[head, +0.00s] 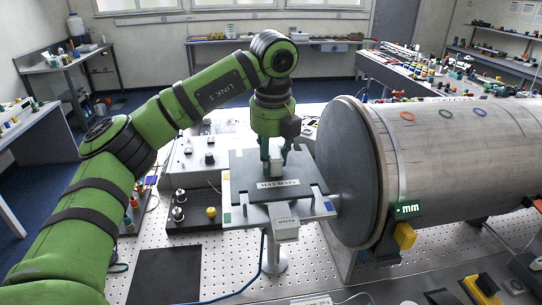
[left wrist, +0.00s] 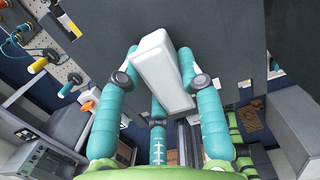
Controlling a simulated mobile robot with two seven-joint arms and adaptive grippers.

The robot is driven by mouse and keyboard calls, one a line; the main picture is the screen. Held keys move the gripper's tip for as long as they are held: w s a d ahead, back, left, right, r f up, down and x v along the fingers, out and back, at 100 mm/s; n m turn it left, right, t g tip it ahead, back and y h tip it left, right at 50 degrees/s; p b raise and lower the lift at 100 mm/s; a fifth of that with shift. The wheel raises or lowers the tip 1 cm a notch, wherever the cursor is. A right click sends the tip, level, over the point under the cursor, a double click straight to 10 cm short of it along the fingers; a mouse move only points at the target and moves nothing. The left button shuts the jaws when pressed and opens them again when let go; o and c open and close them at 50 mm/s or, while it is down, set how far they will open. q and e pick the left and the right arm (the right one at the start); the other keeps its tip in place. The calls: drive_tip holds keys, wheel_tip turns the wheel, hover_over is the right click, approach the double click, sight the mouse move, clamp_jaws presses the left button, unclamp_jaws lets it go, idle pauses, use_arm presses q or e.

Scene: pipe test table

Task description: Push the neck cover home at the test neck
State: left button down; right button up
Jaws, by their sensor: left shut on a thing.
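A flat dark plate (head: 278,187), which looks like the neck cover, lies level on a pale metal platform (head: 236,215); a label on it reads "MAX 80 kPa". A white block-shaped handle (head: 276,162) stands up from the plate; it also shows in the left wrist view (left wrist: 160,72). My left gripper (head: 276,158) points down and is shut on this handle, with teal fingers on both sides of it. I cannot tell whether a gap remains under the plate. A small box marked "WATER" (head: 286,229) sits at the platform's front. My right gripper is out of view.
A large grey pipe (head: 450,150) with a dark round end disc (head: 345,170) stands close on the right of the platform. A green "mm" display (head: 408,210) is on its rim. Control boxes and a yellow knob (head: 211,212) are at left.

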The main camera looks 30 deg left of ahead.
sight(271, 175)
use_arm(q)
drive_tip(key=shift+f+b, duration=1.85)
drive_tip(key=shift+f, duration=0.45)
idle(0.8)
drive_tip(key=c, duration=0.7)
unclamp_jaws()
drive_tip(key=r, duration=0.4)
drive_tip(key=s+r, duration=0.1)
drive_tip(key=r, duration=0.3)
drive_tip(key=d+r, duration=0.1)
drive_tip(key=r, duration=0.3)
drive_tip(key=shift+s, duration=0.15)
